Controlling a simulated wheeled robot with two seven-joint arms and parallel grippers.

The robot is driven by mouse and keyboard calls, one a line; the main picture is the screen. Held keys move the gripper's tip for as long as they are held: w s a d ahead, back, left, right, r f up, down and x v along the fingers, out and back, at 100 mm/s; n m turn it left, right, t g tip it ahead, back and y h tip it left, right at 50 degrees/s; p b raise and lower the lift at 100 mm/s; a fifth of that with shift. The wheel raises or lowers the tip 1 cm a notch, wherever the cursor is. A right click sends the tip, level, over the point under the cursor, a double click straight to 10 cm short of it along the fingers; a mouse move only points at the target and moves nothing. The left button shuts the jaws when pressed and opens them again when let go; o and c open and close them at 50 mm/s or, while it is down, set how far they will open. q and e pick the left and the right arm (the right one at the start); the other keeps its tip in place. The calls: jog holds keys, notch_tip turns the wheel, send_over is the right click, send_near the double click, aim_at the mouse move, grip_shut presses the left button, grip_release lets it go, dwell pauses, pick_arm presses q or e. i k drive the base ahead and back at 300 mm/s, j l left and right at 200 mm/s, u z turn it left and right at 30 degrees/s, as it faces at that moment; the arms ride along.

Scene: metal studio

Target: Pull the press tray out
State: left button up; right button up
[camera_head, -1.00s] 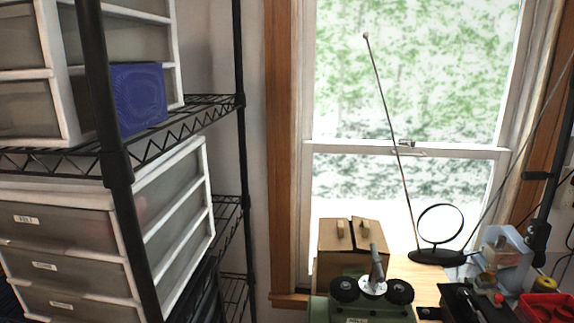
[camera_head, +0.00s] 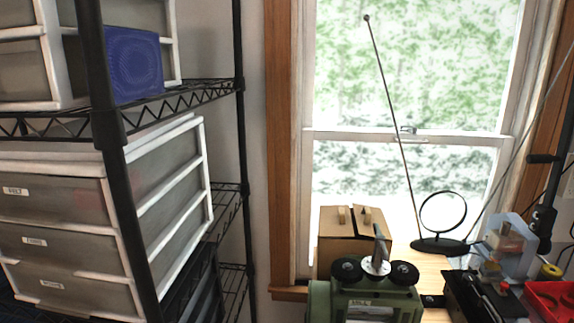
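A green machine (camera_head: 365,301) with two black round knobs and a metal lever on top stands at the bottom of the view, on the wooden bench. I cannot tell whether it is the press. A small pale label shows on its front, and its lower part is cut off by the frame. No press tray can be made out. Neither of my grippers is in view.
A black wire shelf (camera_head: 190,96) with drawer units (camera_head: 70,240) and a blue box (camera_head: 120,66) fills the left. A red bin (camera_head: 550,302) and clutter crowd the bench's right.

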aim_at(494, 277)
jog(key=z, duration=1.3)
